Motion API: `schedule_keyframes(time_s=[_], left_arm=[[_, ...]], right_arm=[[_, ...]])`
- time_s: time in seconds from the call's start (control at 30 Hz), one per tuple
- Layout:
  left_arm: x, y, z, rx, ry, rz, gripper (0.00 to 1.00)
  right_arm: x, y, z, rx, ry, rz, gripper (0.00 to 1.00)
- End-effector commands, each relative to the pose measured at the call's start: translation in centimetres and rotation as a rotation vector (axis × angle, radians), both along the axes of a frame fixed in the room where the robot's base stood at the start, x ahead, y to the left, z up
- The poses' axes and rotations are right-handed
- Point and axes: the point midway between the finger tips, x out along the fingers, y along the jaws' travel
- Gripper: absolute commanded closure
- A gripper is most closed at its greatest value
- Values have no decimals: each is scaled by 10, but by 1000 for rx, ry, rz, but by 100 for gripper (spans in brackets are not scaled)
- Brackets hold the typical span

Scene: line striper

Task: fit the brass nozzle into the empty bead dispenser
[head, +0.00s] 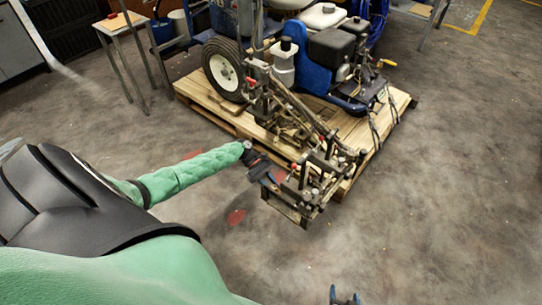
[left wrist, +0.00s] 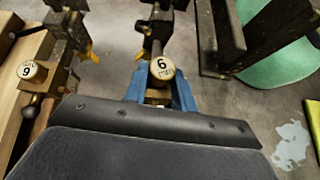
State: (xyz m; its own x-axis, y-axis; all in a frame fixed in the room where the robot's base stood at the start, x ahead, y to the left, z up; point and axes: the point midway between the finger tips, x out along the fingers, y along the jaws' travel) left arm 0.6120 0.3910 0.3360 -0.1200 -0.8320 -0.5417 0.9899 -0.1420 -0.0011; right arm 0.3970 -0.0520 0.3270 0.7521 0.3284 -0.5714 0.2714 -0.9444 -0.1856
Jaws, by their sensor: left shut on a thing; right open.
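A brass nozzle (left wrist: 162,68) with a round pale face marked 6 shows in the left wrist view, between the blue fingers of my left gripper (left wrist: 160,92), which is shut on it. A dark dispenser body (left wrist: 158,30) with a yellow lever stands directly beyond the nozzle; I cannot tell whether the nozzle is seated in it. In the head view my left gripper (head: 268,181) is at the front left of the striper's dispenser assembly (head: 318,178), where the nozzle is too small to make out. My right gripper (head: 345,298) is open and empty at the bottom edge.
Another dispenser holds a brass nozzle marked 9 (left wrist: 27,70) at the left of the wrist view. The line striper stands on a wooden pallet (head: 382,128), with its wheel (head: 223,68) at the left. A small table (head: 119,22) stands at back left. The floor at right is clear.

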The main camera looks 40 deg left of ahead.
Motion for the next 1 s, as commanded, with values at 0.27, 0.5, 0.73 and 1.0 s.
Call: schedule_keyframes(time_s=[0.27, 0.5, 0.73, 1.0], left_arm=[[0, 0, 0, 0, 0, 0, 97], [0, 0, 0, 0, 0, 0, 97], [0, 0, 1, 0, -1, 1, 97], [0, 1, 1, 0, -1, 1, 97]], right_arm=[[0, 0, 2, 0, 0, 0, 34], [0, 0, 2, 0, 0, 0, 34], [0, 0, 4, 0, 0, 0, 34], [0, 0, 8, 0, 0, 0, 34]])
